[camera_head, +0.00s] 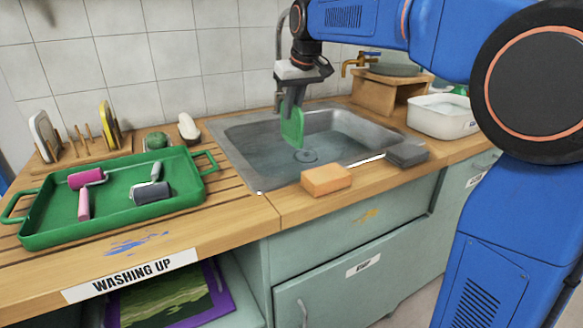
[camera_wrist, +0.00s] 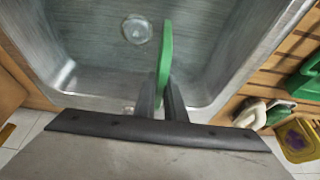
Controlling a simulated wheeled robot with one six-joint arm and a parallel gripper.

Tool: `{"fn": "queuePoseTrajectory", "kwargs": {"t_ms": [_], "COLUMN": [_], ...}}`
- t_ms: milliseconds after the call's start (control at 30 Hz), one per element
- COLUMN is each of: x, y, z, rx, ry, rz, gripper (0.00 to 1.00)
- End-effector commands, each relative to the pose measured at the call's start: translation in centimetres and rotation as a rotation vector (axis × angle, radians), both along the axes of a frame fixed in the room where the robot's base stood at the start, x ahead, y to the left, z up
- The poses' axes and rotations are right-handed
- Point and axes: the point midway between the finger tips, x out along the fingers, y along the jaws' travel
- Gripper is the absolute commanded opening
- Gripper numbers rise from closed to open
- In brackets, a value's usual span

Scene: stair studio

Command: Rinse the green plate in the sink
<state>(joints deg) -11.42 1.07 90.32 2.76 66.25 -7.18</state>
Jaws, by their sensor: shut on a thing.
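My gripper (camera_head: 291,102) is shut on the green plate (camera_head: 293,128) and points down over the sink (camera_head: 243,150). The plate hangs on edge, tilted a little, inside the basin area above the drain. In the wrist view the plate (camera_wrist: 165,62) shows edge-on between the two dark fingers (camera_wrist: 163,98), with the round drain (camera_wrist: 137,29) to its left. The tap behind the sink is partly hidden by my arm. I cannot tell whether water is running.
A green tray (camera_head: 60,222) with two paint rollers stands on the counter left of the sink. A dish rack (camera_head: 85,152) stands behind it. An orange sponge (camera_head: 326,179) and a grey block (camera_head: 407,154) lie along the front edge. A white tub (camera_head: 440,122) stands at right.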

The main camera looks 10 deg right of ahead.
Motion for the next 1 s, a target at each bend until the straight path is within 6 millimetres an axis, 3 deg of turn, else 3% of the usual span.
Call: {"fn": "queuePoseTrajectory", "kwargs": {"t_ms": [1000], "x": [0.0], "y": [0.0], "z": [5.8], "rx": [0.0], "ry": [0.0], "rz": [0.0], "gripper": [0.0]}}
